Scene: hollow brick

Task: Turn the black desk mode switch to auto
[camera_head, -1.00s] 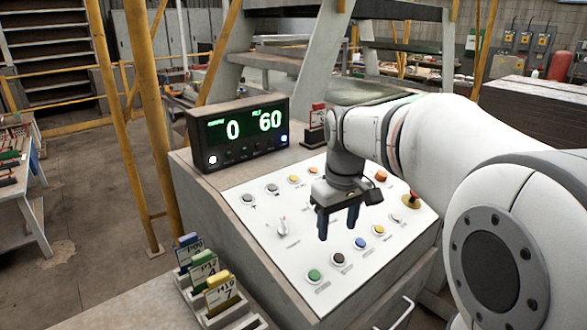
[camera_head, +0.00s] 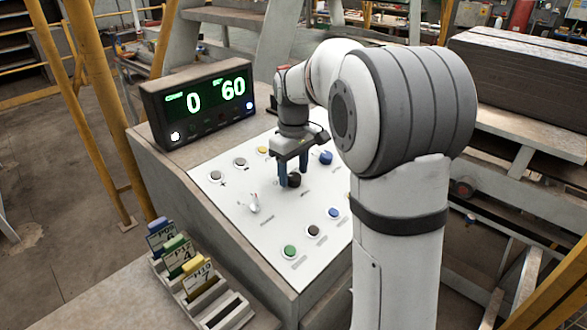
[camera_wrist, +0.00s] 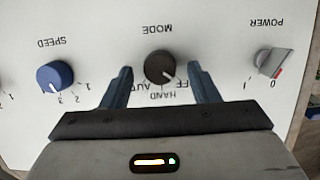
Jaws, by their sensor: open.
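The black mode switch (camera_head: 294,181) is a round knob on the white sloping panel (camera_head: 222,215). In the wrist view the black mode switch (camera_wrist: 160,66) appears upside down under the label MODE. Its white mark points to the lower right of that picture, toward the partly hidden OFF label, with HAND at the middle and AUTO at the left. My gripper (camera_head: 295,172) is open, pointing down at the switch. In the wrist view my gripper (camera_wrist: 160,72) has one finger on each side of the knob, with gaps between. Whether the fingertips touch the panel is unclear.
The blue speed knob (camera_wrist: 55,76) and the grey power switch (camera_wrist: 273,62) flank the mode switch. Green (camera_head: 290,251) and blue (camera_head: 334,212) buttons lie nearer. A display (camera_head: 198,103) reading 0 and 60 stands behind. A card rack (camera_head: 212,300) is at the front left.

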